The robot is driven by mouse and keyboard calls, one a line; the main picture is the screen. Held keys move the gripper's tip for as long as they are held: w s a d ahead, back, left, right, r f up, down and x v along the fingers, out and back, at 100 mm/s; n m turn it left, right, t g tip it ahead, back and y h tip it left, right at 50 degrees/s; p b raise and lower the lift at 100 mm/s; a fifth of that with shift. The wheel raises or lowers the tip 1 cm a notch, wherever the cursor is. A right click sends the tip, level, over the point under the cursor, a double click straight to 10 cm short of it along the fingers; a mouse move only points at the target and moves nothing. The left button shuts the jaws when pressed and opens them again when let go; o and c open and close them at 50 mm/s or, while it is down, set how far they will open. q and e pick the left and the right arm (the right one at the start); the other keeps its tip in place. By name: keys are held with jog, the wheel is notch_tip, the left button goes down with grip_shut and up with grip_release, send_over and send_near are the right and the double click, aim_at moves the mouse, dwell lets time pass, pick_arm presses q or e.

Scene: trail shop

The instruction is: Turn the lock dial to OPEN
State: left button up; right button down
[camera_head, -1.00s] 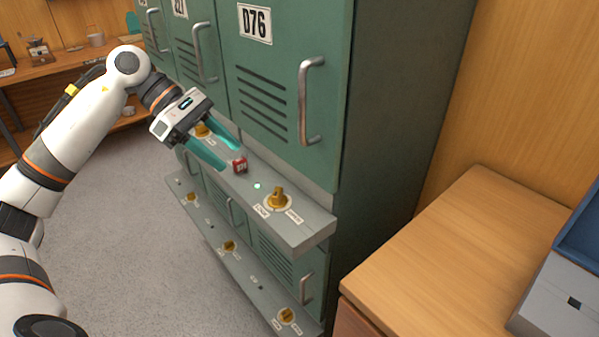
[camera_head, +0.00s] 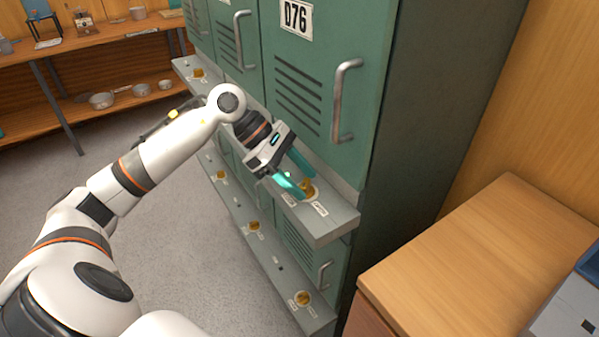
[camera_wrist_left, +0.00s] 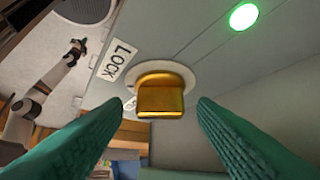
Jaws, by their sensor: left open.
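The brass lock dial (camera_head: 308,187) sits on a pale round plate on the grey-green ledge under locker D76. My left gripper (camera_head: 306,184) is open above it, its teal fingers on either side of the knob. In the left wrist view the brass knob (camera_wrist_left: 160,98) lies between the two open fingers, with a gap on each side. A LOCK label (camera_wrist_left: 118,60) shows at its upper left. The other label (camera_head: 320,209) is too small to read in the head view and mostly hidden in the wrist view. My right gripper is not in view.
A green light (camera_wrist_left: 243,16) glows on the ledge near the dial. The locker door handle (camera_head: 342,100) stands out above the ledge. Other brass dials (camera_head: 302,298) sit on the lower ledge. A wooden cabinet (camera_head: 455,250) is at the right. Open floor lies at the left.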

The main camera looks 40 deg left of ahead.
pick_arm(q)
jog(key=shift+d+f, duration=0.1)
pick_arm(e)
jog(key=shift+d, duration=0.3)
